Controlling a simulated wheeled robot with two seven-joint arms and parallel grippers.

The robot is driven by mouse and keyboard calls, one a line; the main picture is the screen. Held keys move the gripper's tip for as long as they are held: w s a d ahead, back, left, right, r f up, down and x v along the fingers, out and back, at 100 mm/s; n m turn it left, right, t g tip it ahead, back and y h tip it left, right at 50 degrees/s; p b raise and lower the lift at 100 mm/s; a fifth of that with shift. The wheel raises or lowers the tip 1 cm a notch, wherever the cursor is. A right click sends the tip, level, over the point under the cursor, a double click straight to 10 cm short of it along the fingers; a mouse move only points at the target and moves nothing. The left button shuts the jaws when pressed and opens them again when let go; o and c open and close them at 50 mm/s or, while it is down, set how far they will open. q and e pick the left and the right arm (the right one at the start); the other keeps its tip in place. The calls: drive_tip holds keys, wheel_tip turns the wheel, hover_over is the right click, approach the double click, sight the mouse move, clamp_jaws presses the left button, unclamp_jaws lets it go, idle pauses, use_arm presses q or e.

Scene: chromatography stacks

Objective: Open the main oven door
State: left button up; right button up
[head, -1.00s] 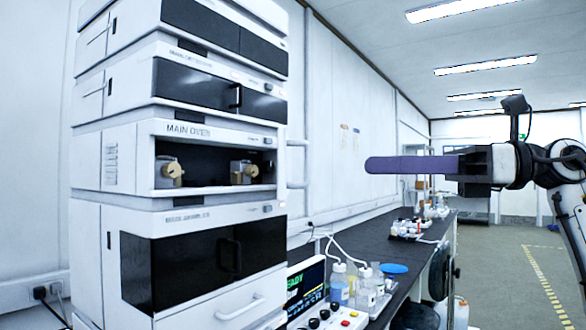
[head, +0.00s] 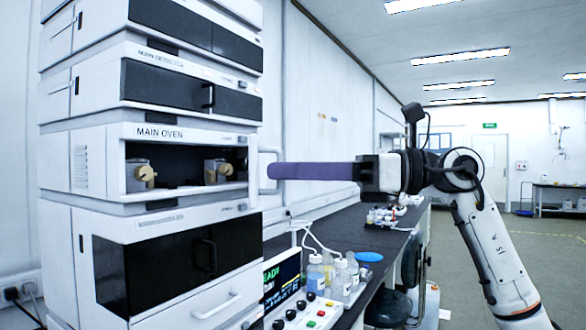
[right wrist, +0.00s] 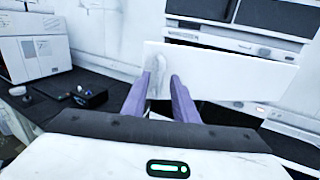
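The main oven (head: 85,165) is the labelled white unit in the middle of the stack. Its dark interior with pale round fittings (head: 145,172) is exposed. Its white door stands swung out at the right side, almost edge-on in the head view, with a handle (head: 263,152) there. In the right wrist view the door is a white panel (right wrist: 225,75) ahead. My right gripper (head: 275,171) has its purple fingers at the handle. In the right wrist view its fingers (right wrist: 161,82) are apart, around or just before the handle; contact cannot be told. My left gripper is out of view.
Other stack units stand above and below the oven, including a lower unit with a dark door (head: 150,270). Bottles (head: 333,272) and a control box (head: 285,300) stand on the dark bench (head: 345,234). Open floor (head: 480,255) lies to the right.

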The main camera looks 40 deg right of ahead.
clamp_jaws()
idle(1.3)
